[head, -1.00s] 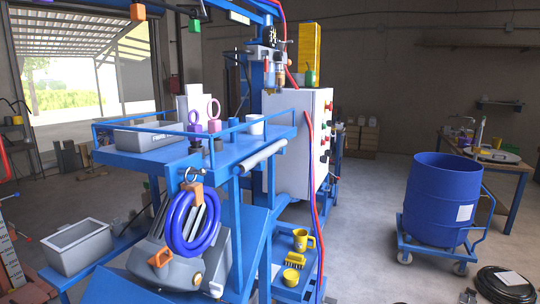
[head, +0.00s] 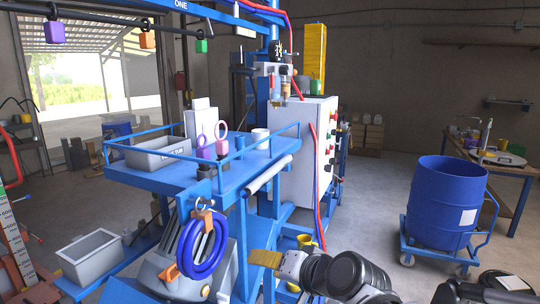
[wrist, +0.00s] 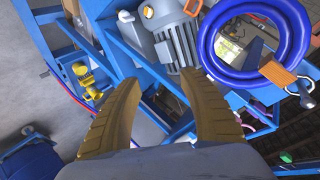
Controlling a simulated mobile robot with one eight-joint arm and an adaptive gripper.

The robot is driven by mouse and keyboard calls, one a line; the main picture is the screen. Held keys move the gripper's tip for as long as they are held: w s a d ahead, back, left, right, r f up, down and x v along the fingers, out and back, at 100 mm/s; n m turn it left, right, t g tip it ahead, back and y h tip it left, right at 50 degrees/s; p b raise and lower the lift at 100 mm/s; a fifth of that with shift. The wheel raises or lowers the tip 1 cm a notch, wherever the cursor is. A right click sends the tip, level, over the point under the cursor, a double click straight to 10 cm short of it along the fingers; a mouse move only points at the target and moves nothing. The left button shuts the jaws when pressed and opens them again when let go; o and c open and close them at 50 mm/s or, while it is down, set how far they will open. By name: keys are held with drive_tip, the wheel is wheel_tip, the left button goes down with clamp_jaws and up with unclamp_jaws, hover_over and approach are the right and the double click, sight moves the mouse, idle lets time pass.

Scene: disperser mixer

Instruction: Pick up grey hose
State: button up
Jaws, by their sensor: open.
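A thick blue coiled hose (head: 221,244) hangs with orange clips (head: 203,220) from a hook at the front of the blue machine frame. It also shows at the upper right of the wrist view (wrist: 212,48). No coil that is clearly a grey hose shows; a light grey tube-like roll (head: 268,174) runs along the right edge of the raised blue platform. My gripper (head: 264,259) reaches in from the lower right, to the right of the blue coil and apart from it. In the wrist view its yellow-brown fingers (wrist: 160,78) are spread, with nothing between them.
A grey motor (wrist: 158,20) sits on the frame near the coil. The blue platform (head: 180,183) carries a grey tub (head: 158,153) and small items. A white control cabinet (head: 304,150) stands behind. A blue drum (head: 440,205) on a cart stands right, with open floor between.

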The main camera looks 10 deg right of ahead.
drive_tip(key=w+d+r+m+t+p, duration=0.2)
drive_tip(key=w+r+m+t+p, duration=0.15)
drive_tip(key=w+r, duration=0.45)
drive_tip(key=m+t+h+p, duration=0.25)
drive_tip(key=m+p, duration=0.25)
drive_tip(key=m, duration=0.3)
approach(274, 174)
drive_tip(key=w, duration=0.1)
drive_tip(key=shift+t+y, duration=0.3)
drive_tip(key=shift+y, duration=0.15)
drive_tip(key=w, duration=0.3)
drive_tip(key=w+a, duration=0.1)
drive_tip(key=w, duration=0.6)
drive_tip(key=shift+w+a+f, duration=0.35)
drive_tip(key=shift+w+f, duration=0.05)
drive_tip(key=shift+s+r, duration=0.1)
clamp_jaws()
